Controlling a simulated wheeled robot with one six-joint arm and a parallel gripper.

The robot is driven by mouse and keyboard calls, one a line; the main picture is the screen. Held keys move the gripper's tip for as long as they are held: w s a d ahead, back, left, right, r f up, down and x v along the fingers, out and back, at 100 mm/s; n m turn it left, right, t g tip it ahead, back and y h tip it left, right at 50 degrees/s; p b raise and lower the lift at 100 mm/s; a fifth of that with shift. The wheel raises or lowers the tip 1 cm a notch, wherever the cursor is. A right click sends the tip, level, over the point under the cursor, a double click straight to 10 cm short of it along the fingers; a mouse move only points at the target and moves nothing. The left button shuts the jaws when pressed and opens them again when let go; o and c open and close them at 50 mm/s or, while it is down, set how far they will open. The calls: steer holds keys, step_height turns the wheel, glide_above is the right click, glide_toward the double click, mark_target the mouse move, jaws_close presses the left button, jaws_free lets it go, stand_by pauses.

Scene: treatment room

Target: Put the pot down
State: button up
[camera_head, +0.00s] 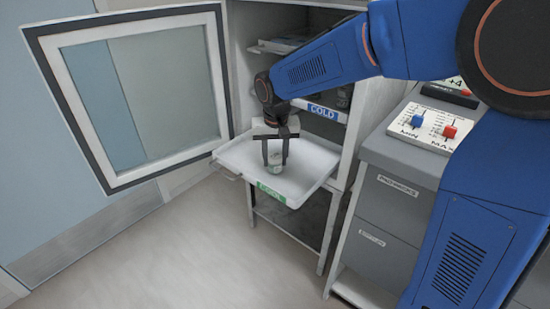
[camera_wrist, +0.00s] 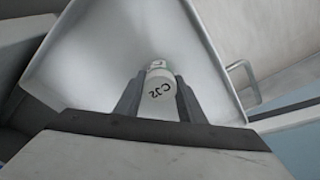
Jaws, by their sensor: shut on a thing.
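A small pale pot (camera_head: 275,161) with a greenish band is between the fingers of my gripper (camera_head: 275,158), low over the white pulled-out tray (camera_head: 311,166) of the cabinet. I cannot tell whether the pot's base touches the tray. The tray has a raised rim and a green label (camera_head: 271,192) on its front edge.
An open glass door (camera_head: 150,90) stands left of the tray. A shelf labelled "COLD" (camera_head: 324,112) is above and behind it. A grey drawer unit (camera_head: 385,205) with a slider panel (camera_head: 432,125) stands at the right. The tray around the pot looks clear.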

mark_target(275, 159)
steer(key=shift+f, duration=0.1)
steer(key=o, duration=1)
steer(key=shift+o, duration=0.2)
step_height(275, 159, up, 12)
steer(key=s, duration=0.1)
steer(key=shift+s, duration=0.4)
